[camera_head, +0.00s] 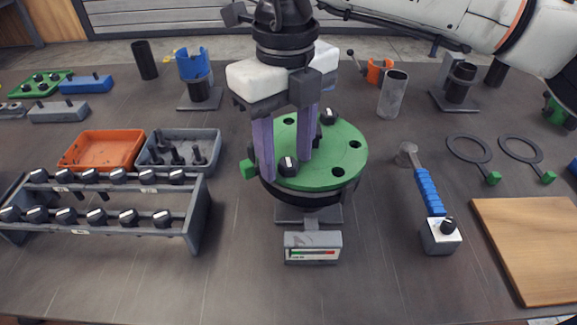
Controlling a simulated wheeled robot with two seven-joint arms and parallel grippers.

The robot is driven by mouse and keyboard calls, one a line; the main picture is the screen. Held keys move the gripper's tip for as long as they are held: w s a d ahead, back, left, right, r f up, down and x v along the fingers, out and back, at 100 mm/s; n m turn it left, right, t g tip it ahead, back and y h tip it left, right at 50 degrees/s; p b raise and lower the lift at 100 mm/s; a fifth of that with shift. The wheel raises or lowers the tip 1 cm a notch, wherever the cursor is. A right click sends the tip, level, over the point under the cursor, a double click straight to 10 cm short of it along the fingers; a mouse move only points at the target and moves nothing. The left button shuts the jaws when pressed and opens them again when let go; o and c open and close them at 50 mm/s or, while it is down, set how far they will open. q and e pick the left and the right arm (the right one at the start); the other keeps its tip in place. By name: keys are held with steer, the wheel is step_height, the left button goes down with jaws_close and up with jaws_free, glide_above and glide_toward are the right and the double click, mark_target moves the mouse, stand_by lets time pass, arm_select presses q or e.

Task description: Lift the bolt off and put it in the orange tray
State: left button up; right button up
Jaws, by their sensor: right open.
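The green round flange (330,172) lies on a dark ring at the table's middle, with several holes in its face. A dark bolt with a white-marked head (288,166) sits in the flange near its front left. Another bolt (330,115) stands at its back, and a dark piece behind my right finger is partly hidden. My right gripper (285,168) points down over the flange, its purple fingers open on either side of the front bolt, apparently apart from it. The orange tray (88,163) is at the left and looks empty. My left gripper is out of view.
A grey tray (208,135) of dark bolts adjoins the orange tray. A grey rack (190,218) of several bolts stands in front. A small gauge box (312,240) is before the flange. A blue-handled tool (428,190) and wooden board (530,240) lie right.

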steer(key=c, duration=0.9)
jaws_close()
steer(key=shift+r, duration=0.15)
step_height(320, 180, up, 10)
step_height(320, 180, up, 5)
steer(key=p, duration=0.5)
glide_above(286, 160)
